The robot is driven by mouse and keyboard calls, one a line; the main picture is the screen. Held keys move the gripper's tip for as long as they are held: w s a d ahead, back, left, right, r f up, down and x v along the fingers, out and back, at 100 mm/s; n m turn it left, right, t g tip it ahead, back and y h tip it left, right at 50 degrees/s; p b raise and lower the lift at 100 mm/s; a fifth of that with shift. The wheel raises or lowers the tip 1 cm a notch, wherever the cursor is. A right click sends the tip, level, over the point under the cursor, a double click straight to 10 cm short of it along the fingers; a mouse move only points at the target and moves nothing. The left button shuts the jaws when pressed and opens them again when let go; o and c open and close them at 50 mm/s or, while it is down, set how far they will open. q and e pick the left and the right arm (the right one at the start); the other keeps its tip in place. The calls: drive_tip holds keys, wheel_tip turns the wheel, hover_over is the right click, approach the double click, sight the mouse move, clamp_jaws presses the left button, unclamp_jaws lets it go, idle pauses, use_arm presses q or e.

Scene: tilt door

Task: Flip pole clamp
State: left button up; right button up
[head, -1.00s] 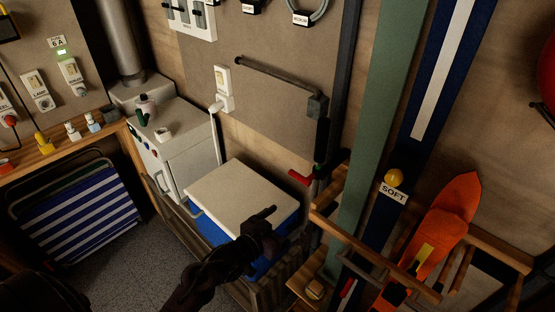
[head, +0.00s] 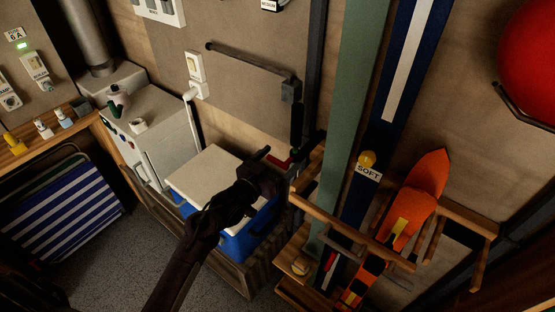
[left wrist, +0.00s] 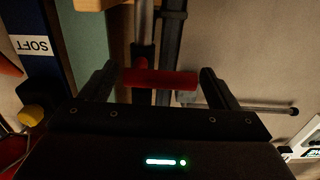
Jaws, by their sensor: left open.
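The pole clamp's red lever (head: 277,164) shows in the head view low on the dark upright pole (head: 315,70), partly hidden by my gripper. In the left wrist view the red lever (left wrist: 160,79) lies crosswise in front of the pole and a thin metal rod (left wrist: 144,25). My left gripper (head: 270,162) is open, with one finger on each side of the lever in the wrist view. I cannot tell whether it touches the lever. My right gripper is not in view.
A blue cooler with a white lid (head: 213,172) stands below my left arm. Wooden rack rails (head: 345,228), a green board (head: 352,100) and an orange item (head: 412,205) are close on the right. A dark bar (head: 245,66) runs along the wall above.

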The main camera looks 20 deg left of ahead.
use_arm(q)
drive_tip(key=shift+c, duration=0.4)
drive_tip(key=c, duration=0.9)
drive_tip(key=shift+n, duration=0.3)
drive_tip(key=n+p, duration=0.1)
drive_tip(key=n, duration=0.1)
drive_tip(key=shift+f+n+p, duration=0.25)
drive_tip(key=shift+n+p, duration=0.1)
drive_tip(key=shift+n, duration=0.05)
drive_tip(key=n+p, duration=0.1)
drive_tip(key=n, duration=0.1)
drive_tip(key=f+n+p, duration=0.1)
drive_tip(key=n, duration=0.2)
drive_tip(key=shift+d+n, duration=0.1)
drive_tip(key=shift+n, duration=0.2)
drive_tip(key=n, duration=0.1)
drive_tip(key=n+p, duration=0.1)
drive_tip(key=n, duration=0.1)
drive_tip(key=n+p, duration=0.1)
drive_tip(key=shift+s+d+f, duration=0.15)
drive_tip(key=shift+d+f, duration=0.1)
drive_tip(key=shift+d, duration=0.05)
drive_tip(key=shift+s+d+f+n+p, duration=0.15)
drive_tip(key=shift+n+p, duration=0.45)
drive_tip(key=shift+n, duration=0.65)
drive_tip(key=shift+d+f+n+p, duration=0.15)
drive_tip(key=shift+n+p, duration=0.4)
drive_tip(key=shift+n, duration=0.7)
drive_tip(key=shift+d, duration=0.1)
